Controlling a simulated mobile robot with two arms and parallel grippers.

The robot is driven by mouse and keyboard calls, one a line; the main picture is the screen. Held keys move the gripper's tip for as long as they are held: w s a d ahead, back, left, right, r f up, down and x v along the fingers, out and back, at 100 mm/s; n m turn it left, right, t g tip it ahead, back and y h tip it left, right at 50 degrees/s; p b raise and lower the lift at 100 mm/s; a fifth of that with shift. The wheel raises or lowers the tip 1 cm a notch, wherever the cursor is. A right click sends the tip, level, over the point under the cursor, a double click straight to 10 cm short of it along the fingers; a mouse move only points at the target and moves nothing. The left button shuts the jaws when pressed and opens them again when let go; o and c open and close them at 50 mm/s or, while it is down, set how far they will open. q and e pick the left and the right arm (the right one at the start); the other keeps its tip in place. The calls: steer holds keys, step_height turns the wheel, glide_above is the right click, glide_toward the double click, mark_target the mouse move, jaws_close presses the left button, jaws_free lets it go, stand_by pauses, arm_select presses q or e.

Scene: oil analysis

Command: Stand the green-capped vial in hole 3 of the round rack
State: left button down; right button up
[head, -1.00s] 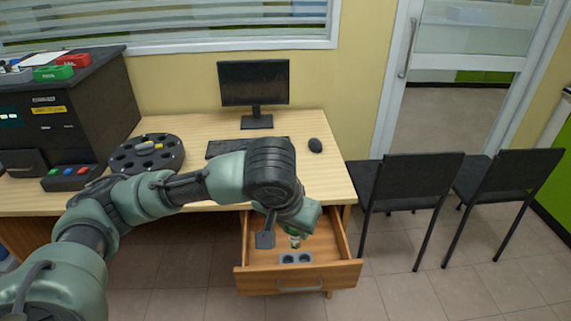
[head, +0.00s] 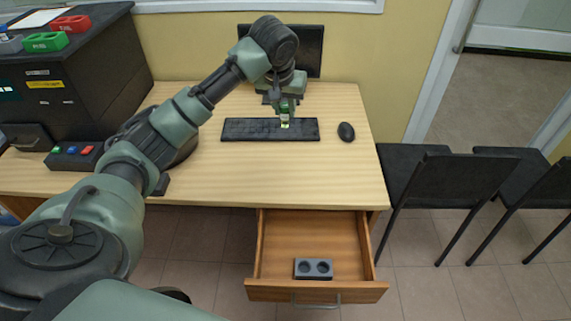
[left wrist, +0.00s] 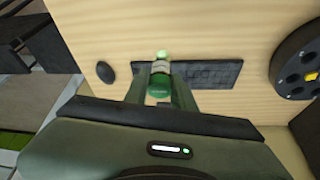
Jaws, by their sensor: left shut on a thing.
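My left gripper (head: 285,107) is shut on the green-capped vial (head: 285,123) and holds it above the keyboard on the desk. In the left wrist view the gripper (left wrist: 161,82) has the vial (left wrist: 160,90) between its fingers, with a dark green part near and a pale green end beyond. The round rack (head: 188,150) is mostly hidden behind my left arm in the head view. Its edge shows at the right of the left wrist view, where the black rack (left wrist: 284,62) has round holes and a yellow item in it. Hole numbers are not readable. My right gripper is not in view.
The keyboard (head: 240,130), mouse (head: 346,132) and monitor (head: 311,50) stand on the desk. An open drawer (head: 285,270) holds a grey two-hole block (head: 313,277). A black cabinet (head: 100,70) and button box (head: 75,157) are at left. The desk front is clear.

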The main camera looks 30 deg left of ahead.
arm_select(q)
step_height(320, 180, down, 20)
steer(key=shift+s+r+p, duration=0.15)
steer(key=shift+r+p, duration=0.05)
steer(key=shift+p, duration=0.15)
steer(key=shift+f, duration=0.15)
steer(key=c, duration=1.2)
jaws_free()
steer(key=shift+o, duration=0.2)
